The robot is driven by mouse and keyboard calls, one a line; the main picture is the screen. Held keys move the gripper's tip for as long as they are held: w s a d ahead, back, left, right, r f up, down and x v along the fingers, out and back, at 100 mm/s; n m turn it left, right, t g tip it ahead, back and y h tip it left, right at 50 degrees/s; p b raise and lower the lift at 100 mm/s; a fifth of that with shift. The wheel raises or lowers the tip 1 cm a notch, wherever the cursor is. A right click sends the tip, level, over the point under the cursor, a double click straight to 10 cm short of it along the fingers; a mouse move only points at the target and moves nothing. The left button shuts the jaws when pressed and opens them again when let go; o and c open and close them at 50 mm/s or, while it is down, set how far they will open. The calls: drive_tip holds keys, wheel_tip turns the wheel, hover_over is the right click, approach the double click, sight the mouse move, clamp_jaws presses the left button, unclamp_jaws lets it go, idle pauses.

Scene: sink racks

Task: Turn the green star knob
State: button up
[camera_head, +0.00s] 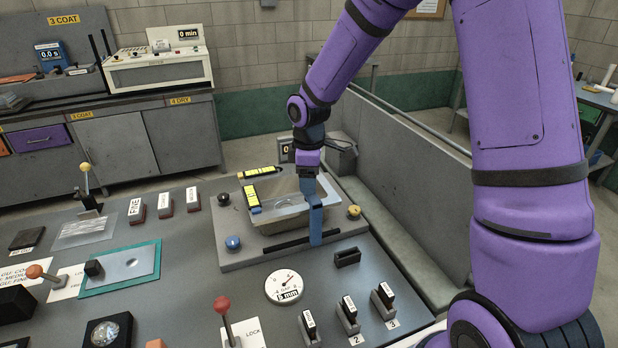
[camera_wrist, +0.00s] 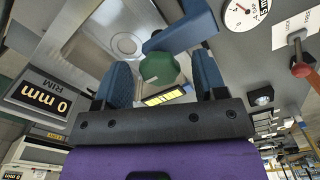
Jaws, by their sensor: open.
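The green star knob (camera_wrist: 160,68) shows in the wrist view, between and beyond my gripper's two blue fingers. I do not make it out in the head view, where my arm and gripper cover part of the panel. My gripper (camera_head: 312,203) points down over the right side of the grey sink tray (camera_head: 277,222). In the wrist view its fingers stand apart on either side of the knob, with space showing on both sides. I cannot tell the depth between fingertips and knob. A blue block (camera_wrist: 183,30) lies just past the knob in that view.
A blue knob (camera_head: 232,243), a black knob (camera_head: 223,199) and a yellow knob (camera_head: 353,211) sit around the tray. A round dial (camera_head: 287,287), a red-topped lever (camera_head: 223,307) and labelled switches (camera_head: 348,315) stand in front. A grey wall (camera_head: 410,140) runs along the right.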

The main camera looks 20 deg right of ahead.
wheel_tip(320, 180, up, 11)
idle(0.5)
drive_tip(key=shift+f, duration=0.1)
drive_tip(key=s+d+r+m+t, duration=0.1)
drive_tip(key=s+d+r+m, duration=0.15)
drive_tip(key=s+r, duration=0.4)
drive_tip(key=s+d+r+m+t, duration=0.1)
drive_tip(key=s+r+m, duration=0.35)
drive_tip(key=s, duration=0.25)
drive_tip(key=s+d+r+m+t, duration=0.2)
drive_tip(key=s+m, duration=0.4)
drive_tip(key=s, duration=0.9)
drive_tip(key=shift+s+d+r+t, duration=0.2)
drive_tip(key=shift+s+d+t, duration=0.2)
drive_tip(key=shift+d+t, duration=0.3)
